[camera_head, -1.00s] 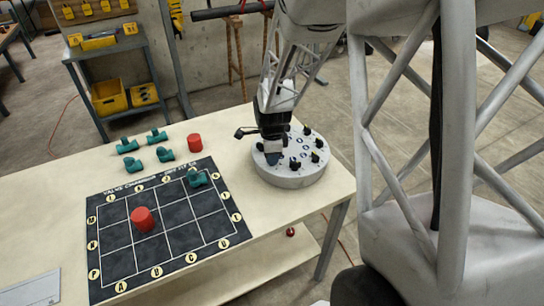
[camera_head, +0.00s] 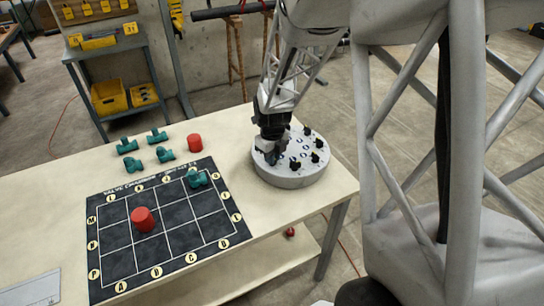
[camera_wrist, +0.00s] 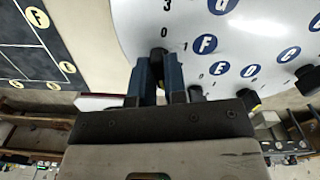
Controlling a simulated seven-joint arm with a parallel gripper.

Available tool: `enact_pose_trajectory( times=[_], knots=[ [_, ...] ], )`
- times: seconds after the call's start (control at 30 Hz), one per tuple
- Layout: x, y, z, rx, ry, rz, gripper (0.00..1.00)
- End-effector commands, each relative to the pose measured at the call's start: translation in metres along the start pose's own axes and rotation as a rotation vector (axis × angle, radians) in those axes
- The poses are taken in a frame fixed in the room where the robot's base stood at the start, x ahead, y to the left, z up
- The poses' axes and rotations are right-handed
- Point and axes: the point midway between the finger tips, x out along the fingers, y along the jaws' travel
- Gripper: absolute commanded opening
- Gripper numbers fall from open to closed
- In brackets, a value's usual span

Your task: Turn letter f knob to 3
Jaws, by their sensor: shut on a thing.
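A round grey dial board (camera_head: 290,180) with several black knobs stands on the right end of the table. In the wrist view, the board (camera_wrist: 190,20) shows a blue letter F disc (camera_wrist: 205,44) beside a black knob (camera_wrist: 158,51). The printed marks 3, 0 and 1 show near this knob. My gripper (camera_wrist: 157,62) has its two blue fingers shut on the black knob beside the F. The fingers hide much of it, so I cannot tell its pointer's setting. In the head view, my gripper (camera_head: 270,156) is at the board's left side.
More knobs (camera_head: 316,158) stand close by on the board's right.

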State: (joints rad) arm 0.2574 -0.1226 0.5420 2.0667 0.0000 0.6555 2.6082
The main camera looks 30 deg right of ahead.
Motion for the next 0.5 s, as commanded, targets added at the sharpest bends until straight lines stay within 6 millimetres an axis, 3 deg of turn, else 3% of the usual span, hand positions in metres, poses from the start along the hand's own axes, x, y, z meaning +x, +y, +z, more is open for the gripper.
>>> enact_pose_trajectory(
  times=[0.5],
  knots=[
    [-0.0013,-0.0005,0.0004,0.153,-0.002,-0.001,0.0]
  ],
)
